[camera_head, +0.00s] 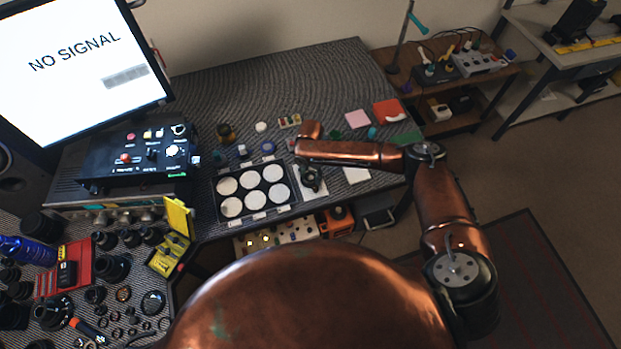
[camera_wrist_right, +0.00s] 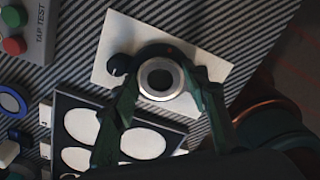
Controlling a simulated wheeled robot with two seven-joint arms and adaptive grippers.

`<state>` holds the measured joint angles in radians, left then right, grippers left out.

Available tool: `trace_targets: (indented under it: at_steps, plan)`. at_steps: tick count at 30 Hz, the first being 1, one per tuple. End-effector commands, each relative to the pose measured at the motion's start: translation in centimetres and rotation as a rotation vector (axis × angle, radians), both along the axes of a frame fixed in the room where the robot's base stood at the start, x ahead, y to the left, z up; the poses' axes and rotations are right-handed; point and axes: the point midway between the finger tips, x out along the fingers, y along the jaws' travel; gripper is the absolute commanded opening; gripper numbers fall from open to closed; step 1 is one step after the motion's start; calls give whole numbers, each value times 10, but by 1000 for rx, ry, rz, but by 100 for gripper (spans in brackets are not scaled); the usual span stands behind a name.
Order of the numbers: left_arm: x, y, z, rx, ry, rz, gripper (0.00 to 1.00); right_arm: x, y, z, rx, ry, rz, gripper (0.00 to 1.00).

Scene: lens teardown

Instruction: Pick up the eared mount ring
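The eared mount ring (camera_wrist_right: 160,78) lies on a white sheet (camera_wrist_right: 105,62) in the right wrist view. It has a bright silver inner ring, a dark outer body and a dark rounded ear at its left. My right gripper (camera_wrist_right: 163,88) reaches over it with one green-black finger on each side. The fingers are spread; whether they touch the ring I cannot tell. In the head view my right gripper (camera_head: 312,181) is over the white sheet, right of the tray, and the ring is hard to make out there. My left gripper is out of view.
A black tray (camera_head: 241,193) with several white discs sits just left of the sheet. A blue ring (camera_wrist_right: 12,102) and a grey tap-test box (camera_wrist_right: 35,32) lie farther left. Pink and red pads (camera_head: 388,112) lie at the back right.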

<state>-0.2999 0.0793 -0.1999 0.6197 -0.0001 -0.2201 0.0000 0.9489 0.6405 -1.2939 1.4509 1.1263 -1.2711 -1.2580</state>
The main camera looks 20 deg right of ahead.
Motion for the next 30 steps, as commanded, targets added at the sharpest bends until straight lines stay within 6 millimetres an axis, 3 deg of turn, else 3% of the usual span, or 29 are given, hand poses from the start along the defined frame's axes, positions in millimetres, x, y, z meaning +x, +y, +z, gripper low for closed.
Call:
trace_targets:
  at_steps: [10, 20, 27, 30]
  plan:
    - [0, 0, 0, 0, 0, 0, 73, -1, 0, -1, 0, 1, 0, 15]
    - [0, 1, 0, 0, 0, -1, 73, 0, 0, 2, 1, 1, 0, 15]
    - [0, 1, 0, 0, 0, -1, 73, 0, 0, 32, 1, -2, 1, 15]
    - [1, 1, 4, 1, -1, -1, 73, -14, 12, 53, 2, -1, 6, 15]
